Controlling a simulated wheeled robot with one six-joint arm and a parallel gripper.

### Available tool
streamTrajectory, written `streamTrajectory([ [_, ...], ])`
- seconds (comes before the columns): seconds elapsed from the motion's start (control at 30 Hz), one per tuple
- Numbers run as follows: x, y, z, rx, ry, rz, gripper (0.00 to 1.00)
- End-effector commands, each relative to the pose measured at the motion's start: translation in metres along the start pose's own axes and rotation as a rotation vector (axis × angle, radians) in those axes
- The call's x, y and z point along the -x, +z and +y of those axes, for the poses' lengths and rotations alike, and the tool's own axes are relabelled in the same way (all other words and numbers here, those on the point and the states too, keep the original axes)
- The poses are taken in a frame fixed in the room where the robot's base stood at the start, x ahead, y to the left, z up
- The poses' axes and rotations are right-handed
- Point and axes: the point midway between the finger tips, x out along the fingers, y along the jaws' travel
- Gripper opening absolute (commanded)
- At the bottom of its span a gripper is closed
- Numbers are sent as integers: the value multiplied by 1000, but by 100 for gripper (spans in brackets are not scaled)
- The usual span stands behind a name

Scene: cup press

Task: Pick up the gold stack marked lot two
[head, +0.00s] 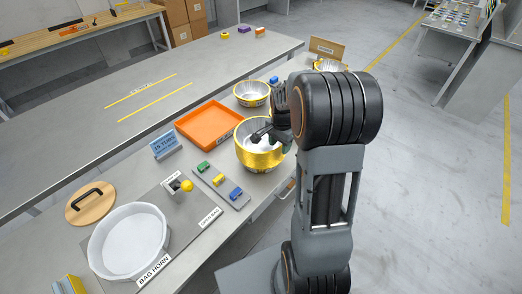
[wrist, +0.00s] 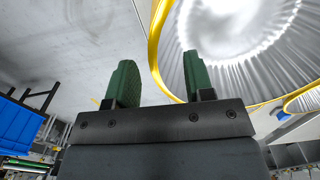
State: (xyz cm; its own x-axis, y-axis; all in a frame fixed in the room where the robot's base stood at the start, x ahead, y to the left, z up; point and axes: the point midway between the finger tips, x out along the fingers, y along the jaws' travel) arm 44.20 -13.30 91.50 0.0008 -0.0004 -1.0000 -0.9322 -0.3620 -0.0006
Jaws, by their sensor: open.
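A gold-rimmed stack of fluted silver cups (head: 255,157) stands on the bench beside the orange tray. My gripper (head: 266,134) is over the stack's rim, and the arm covers part of the stack's right side. In the wrist view my green fingers (wrist: 160,80) are apart with nothing held. The gold rim (wrist: 154,55) runs between them in that picture, with the right finger in front of the fluted inside; whether they touch is unclear. Two more gold-rimmed stacks stand farther back, one behind the tray (head: 252,100) and one at the far end (head: 330,65). I cannot read any lot marking.
The orange tray (head: 208,124) lies left of the near stack. A blue sign (head: 165,146), a grey strip with small coloured blocks (head: 220,183), a white round pan (head: 128,243) and a wooden lid (head: 90,202) are nearer.

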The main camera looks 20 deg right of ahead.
Motion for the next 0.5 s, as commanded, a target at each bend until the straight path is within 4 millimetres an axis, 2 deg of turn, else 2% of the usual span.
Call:
streamTrajectory([
  [0.23, -34, 0, 0, 0, 4, -3, 48],
  [0.5, -48, -1, 0, 0, 0, 0, 48],
])
